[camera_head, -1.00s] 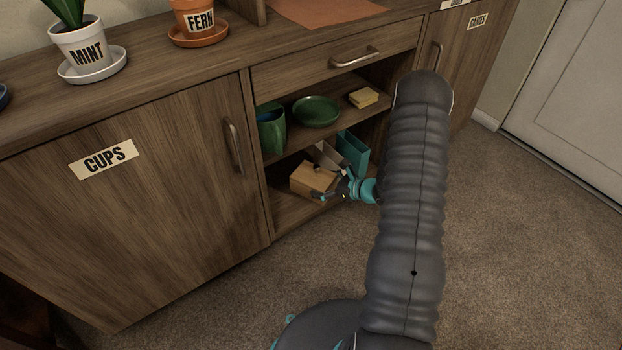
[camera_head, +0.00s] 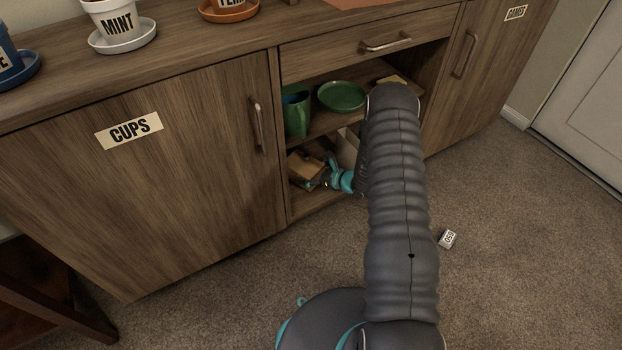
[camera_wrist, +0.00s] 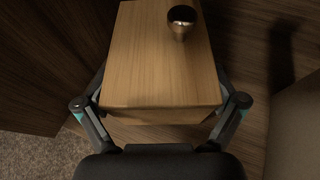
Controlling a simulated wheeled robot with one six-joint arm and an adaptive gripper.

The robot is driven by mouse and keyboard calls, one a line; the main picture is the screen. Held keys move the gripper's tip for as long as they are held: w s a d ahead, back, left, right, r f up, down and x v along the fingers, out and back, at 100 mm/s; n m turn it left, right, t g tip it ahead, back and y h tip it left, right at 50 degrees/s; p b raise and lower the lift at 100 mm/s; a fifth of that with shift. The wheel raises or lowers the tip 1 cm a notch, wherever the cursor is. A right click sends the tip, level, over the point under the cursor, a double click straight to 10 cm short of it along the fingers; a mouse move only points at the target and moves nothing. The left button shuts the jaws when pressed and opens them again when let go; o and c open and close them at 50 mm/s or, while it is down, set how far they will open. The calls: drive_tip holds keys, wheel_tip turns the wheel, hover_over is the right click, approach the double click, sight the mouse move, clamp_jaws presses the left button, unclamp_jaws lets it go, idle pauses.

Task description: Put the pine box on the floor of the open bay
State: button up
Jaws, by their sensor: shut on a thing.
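The pine box (camera_head: 303,168) is a light wooden block inside the lower part of the open bay (camera_head: 308,207), toward its left side. My gripper (camera_head: 324,178) is shut on the box from the front right. In the wrist view the box (camera_wrist: 155,65) fills the middle between my gripper's fingers (camera_wrist: 160,100), with a round metallic knob (camera_wrist: 182,20) on its top. The fingertips are hidden beside the box. The bay floor (camera_wrist: 150,133) shows just below the box; I cannot tell whether the box touches it.
A pale object (camera_head: 348,146) stands right of the box, partly behind my arm. The CUPS door (camera_head: 190,170) is closed.

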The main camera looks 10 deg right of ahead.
drive_tip(key=shift+f, duration=1.6)
drive_tip(key=shift+f, duration=0.15)
drive_tip(key=o, duration=1.1)
drive_tip(key=shift+r, duration=0.25)
drive_tip(key=v, duration=1.2)
drive_tip(key=shift+s+a+f, duration=0.1)
